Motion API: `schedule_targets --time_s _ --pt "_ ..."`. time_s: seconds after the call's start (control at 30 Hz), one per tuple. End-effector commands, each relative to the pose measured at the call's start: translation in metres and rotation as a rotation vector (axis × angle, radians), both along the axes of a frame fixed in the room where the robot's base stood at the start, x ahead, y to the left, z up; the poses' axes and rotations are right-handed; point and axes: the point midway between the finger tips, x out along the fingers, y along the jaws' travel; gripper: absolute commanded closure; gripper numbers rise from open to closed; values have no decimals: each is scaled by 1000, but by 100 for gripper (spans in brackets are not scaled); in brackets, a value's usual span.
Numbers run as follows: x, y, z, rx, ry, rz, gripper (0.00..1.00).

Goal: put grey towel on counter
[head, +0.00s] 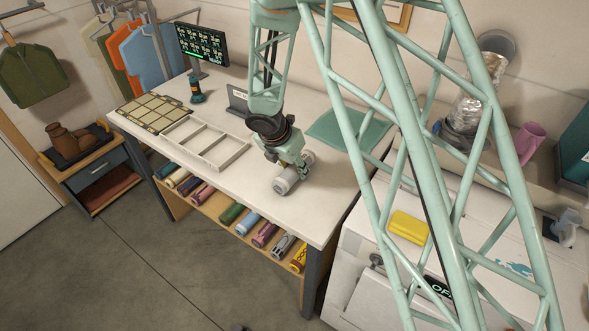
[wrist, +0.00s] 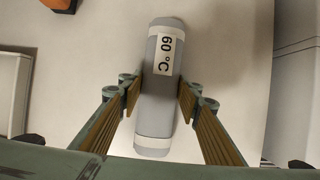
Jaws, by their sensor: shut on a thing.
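The grey towel is a rolled cylinder (head: 285,183) with pale end bands. It also shows in the wrist view (wrist: 158,105), where a white label reads "60 °C". My gripper (head: 292,166) is shut on the towel, with one finger on each long side of it in the wrist view (wrist: 158,97). The towel is over the right part of the white counter (head: 320,215). I cannot tell whether it touches the surface or is held just above it.
A divided white tray (head: 205,145) and a tan gridded panel (head: 155,112) lie left on the counter. A monitor (head: 203,44) and a green mat (head: 348,131) are at the back. Several coloured rolls (head: 248,223) sit on the shelf below. The counter's front right is clear.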

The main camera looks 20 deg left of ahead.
Motion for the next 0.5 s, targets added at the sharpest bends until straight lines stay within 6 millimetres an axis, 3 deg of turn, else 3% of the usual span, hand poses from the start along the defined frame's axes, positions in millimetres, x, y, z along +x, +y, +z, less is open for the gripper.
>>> schedule_targets --time_s 0.1,0.13,0.27,0.5 --pt "0 0 -3 0 0 0 81" --pt "0 0 -3 0 0 0 68" --pt "0 0 -2 0 0 0 56" --pt "0 0 -2 0 0 0 55"
